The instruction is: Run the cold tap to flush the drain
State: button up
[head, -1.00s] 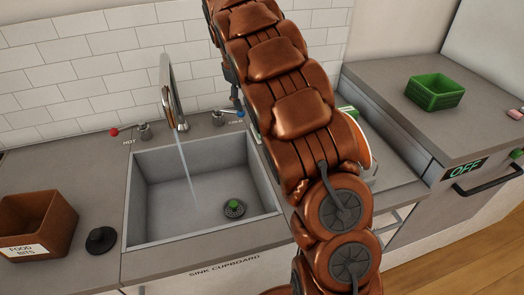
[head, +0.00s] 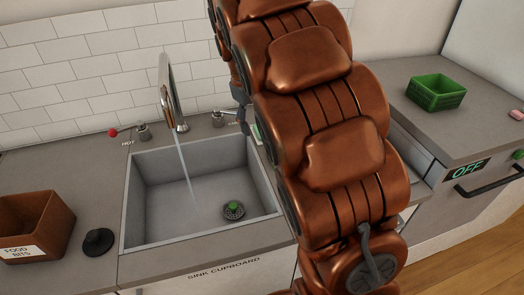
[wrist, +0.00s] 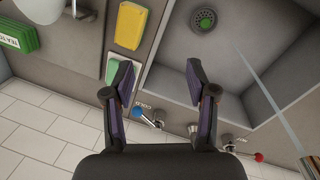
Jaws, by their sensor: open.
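The cold tap's blue knob (wrist: 137,112) and lever show in the wrist view beside my left-hand finger; in the head view only the tap's base (head: 219,118) shows, the knob hidden by my arm. My gripper (wrist: 158,76) is open and empty, its fingers spread above the counter and sink edge. Water (head: 186,170) runs from the curved spout (head: 168,95) into the grey sink (head: 150,195). The drain (head: 233,210) has something green on it; it also shows in the wrist view (wrist: 204,20). I cannot tell whether a finger touches the lever.
The hot tap (head: 143,132) has a red knob. A yellow sponge (wrist: 131,25) and a green-and-white item (wrist: 119,65) lie beside the sink. A brown food-bits bin (head: 40,222) and black stopper (head: 98,241) stand left. A green basket (head: 436,91) stands right.

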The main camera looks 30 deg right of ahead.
jog(key=s+a+f+m, duration=0.1)
jog(key=s+a, duration=0.2)
jog(key=s, duration=0.6)
jog(key=shift+s+f+y+b, duration=0.25)
jog(key=shift+s+y+b, duration=0.05)
jog(key=shift+b, duration=0.15)
